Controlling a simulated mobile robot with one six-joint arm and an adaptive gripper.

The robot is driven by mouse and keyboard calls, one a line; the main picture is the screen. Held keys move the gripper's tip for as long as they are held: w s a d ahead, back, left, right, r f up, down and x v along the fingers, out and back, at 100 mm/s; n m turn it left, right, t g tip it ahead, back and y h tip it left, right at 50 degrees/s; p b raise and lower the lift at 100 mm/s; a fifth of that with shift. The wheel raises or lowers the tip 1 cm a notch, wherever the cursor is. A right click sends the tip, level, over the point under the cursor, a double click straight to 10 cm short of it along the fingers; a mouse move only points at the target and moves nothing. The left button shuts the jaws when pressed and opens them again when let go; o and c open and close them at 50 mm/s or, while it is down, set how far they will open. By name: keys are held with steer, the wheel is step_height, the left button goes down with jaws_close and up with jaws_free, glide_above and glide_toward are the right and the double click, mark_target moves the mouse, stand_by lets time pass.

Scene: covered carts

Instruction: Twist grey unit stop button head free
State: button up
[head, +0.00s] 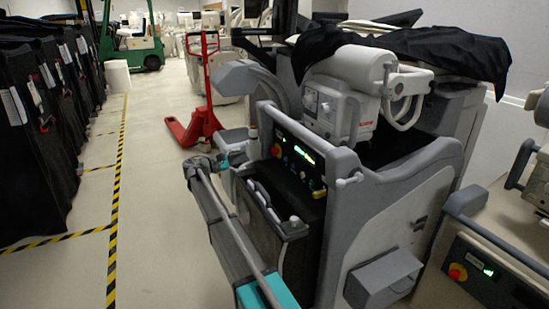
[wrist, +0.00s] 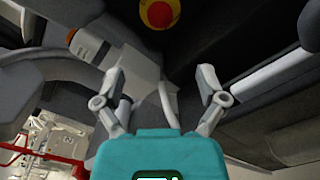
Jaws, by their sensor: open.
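The grey unit (head: 352,208) stands in the middle of the head view, with a dark control panel on its near side. Its red stop button head on a yellow base (head: 276,151) sits at the left end of that panel. In the wrist view the red button (wrist: 160,13) is at the top centre, beyond the fingertips and partly cut by the frame edge. My gripper (wrist: 160,78) is open and empty, its two grey fingers spread below the button and apart from it. In the head view my gripper is small, just left of the button.
Another unit (head: 500,275) at the lower right has a similar red button (head: 457,272). A red pallet jack (head: 195,125) stands behind. Black-covered carts (head: 35,150) line the left. A green forklift (head: 140,45) is at the back. Floor beside the striped tape is clear.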

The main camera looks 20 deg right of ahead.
mark_target(271, 152)
steer(key=shift+d, duration=0.1)
stand_by(0.3)
steer(key=d, duration=1.3)
steer(key=shift+w+d, duration=0.2)
steer(key=shift+d, duration=0.1)
steer(key=shift+c, duration=0.2)
